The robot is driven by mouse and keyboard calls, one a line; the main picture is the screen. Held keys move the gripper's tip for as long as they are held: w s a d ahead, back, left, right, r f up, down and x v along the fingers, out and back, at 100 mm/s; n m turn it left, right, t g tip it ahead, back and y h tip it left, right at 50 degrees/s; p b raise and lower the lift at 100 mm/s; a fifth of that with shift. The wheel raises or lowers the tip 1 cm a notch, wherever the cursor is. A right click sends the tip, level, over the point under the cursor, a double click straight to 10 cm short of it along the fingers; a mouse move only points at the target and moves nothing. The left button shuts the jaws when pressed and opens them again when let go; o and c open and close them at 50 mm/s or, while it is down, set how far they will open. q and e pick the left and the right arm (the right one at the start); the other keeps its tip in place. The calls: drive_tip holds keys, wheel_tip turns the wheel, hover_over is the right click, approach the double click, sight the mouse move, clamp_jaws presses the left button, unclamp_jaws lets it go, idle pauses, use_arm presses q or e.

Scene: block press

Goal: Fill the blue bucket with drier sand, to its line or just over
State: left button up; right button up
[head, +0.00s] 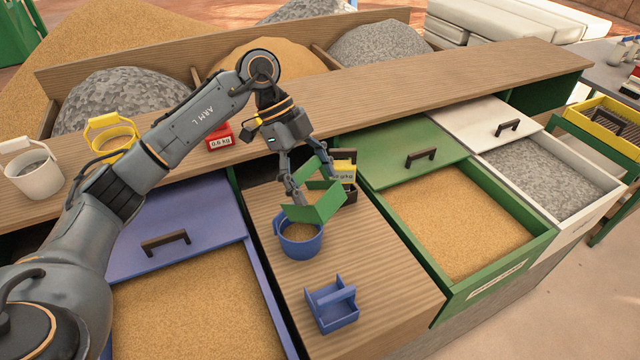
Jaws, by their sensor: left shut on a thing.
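The blue bucket (300,246) stands upright on the wooden middle counter, with tan sand visible inside. I cannot make out its line or the exact level. My left gripper (315,187) is shut on a green scoop (322,207), held tilted just above the bucket's far rim. The scoop's inside is hard to see. The green bin (494,290) on the right holds tan sand (460,220). The blue bin (262,312) on the left also holds tan sand (185,305), of similar colour. My right gripper is not in view.
A blue scoop (331,306) rests nearer on the counter. A small yellow-faced device (344,170) stands behind the green scoop. A red 0.6 kg display (219,137), yellow bucket (111,137) and white bucket (35,174) are on the back shelf. A white bin (600,204) holds grey gravel.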

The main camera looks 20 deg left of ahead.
sight(299, 172)
use_arm(q)
drive_tip(key=shift+w+a+r+g+h, duration=0.1)
drive_tip(key=shift+w+a+g+h, duration=0.1)
drive_tip(key=shift+a+h, duration=0.7)
drive_tip(key=shift+w+a+r+g+h, duration=0.1)
drive_tip(key=shift+w+a+g+h, duration=0.1)
drive_tip(key=shift+a+h, duration=1)
drive_tip(key=shift+h, duration=0.3)
wheel_tip(299, 172, up, 5)
drive_tip(key=t+y+p, duration=0.1)
drive_tip(key=y+p, duration=0.4)
drive_tip(key=p, duration=0.2)
drive_tip(key=t+y+p, duration=0.1)
drive_tip(key=y+p, duration=0.4)
drive_tip(key=p, duration=0.2)
drive_tip(key=shift+y, duration=0.3)
